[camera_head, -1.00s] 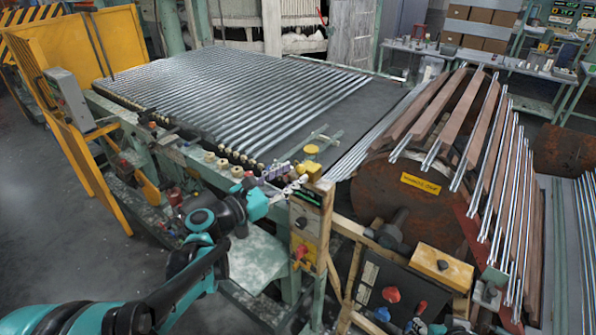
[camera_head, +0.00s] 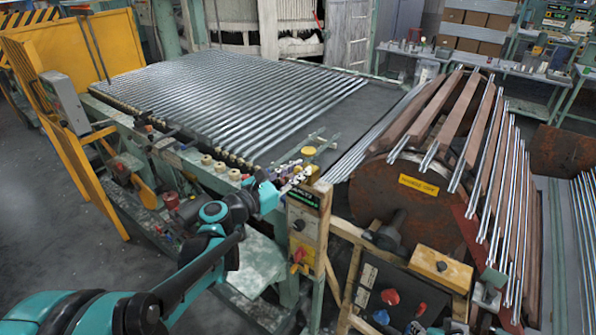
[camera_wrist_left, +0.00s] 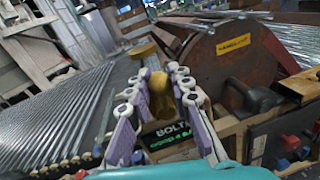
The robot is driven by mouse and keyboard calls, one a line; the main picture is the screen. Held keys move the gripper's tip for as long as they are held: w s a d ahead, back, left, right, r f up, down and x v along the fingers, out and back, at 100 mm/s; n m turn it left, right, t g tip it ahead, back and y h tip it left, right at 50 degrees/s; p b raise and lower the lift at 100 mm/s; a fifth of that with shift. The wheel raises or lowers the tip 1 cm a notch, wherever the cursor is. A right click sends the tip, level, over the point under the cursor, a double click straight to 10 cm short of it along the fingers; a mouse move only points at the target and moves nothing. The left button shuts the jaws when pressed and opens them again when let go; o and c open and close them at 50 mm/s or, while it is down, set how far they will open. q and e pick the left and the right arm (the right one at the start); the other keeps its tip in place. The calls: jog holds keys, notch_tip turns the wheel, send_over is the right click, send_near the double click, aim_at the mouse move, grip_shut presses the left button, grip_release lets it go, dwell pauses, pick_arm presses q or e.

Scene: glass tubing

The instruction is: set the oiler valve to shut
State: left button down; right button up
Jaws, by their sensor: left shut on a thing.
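My left gripper (camera_head: 297,177) reaches in from the left to the near right corner of the tube table. In the left wrist view its pale, purple-padded fingers (camera_wrist_left: 155,105) stand on both sides of a brass-coloured part, which I take to be the oiler valve (camera_wrist_left: 160,95). The gripper is shut on this part, just behind a dark box marked in white and green (camera_wrist_left: 170,142). In the head view the valve is small and partly hidden by the fingers, so its setting cannot be read. My right gripper is not in view.
The control post (camera_head: 304,235) with a red-and-yellow knob stands right below the gripper. A large drum (camera_head: 390,200) with brown slats and glass tubes is to the right. A yellow-capped part (camera_head: 309,150) stands just behind. Tubes lie across the table at left.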

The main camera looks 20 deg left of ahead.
pick_arm(q)
jog(key=shift+d, duration=0.1)
jog(key=shift+s+d+m+p, duration=0.15)
jog(key=shift+d+m+p, duration=0.25)
jog(key=shift+m, duration=0.6)
jog(key=m, duration=0.1)
jog(key=d+f+m, duration=0.1)
jog(key=m, duration=0.1)
jog(key=d+m+y, duration=0.1)
jog(key=m, duration=0.1)
jog(key=shift+s+f+g+p, duration=0.15)
jog(key=shift+s+g+p, duration=0.15)
jog(key=shift+s+p, duration=0.1)
jog(key=shift+s+d+f+m+y, duration=0.15)
jog(key=shift+f+m, duration=0.1)
jog(key=shift+m, duration=0.35)
jog(key=shift+w+d+f+m+y, duration=0.15)
jog(key=shift+f+m, duration=0.1)
jog(key=shift+m, duration=0.35)
jog(key=shift+s+d+f+m+y+b, duration=0.1)
jog(key=shift+d+f+m+y+b, duration=0.2)
jog(key=shift+f+m, duration=0.75)
jog(key=shift+s+f+m+y+b, duration=0.1)
jog(key=shift+f+m+y, duration=0.25)
jog(key=shift+m, duration=1.3)
jog(key=c, duration=1.3)
grip_release()
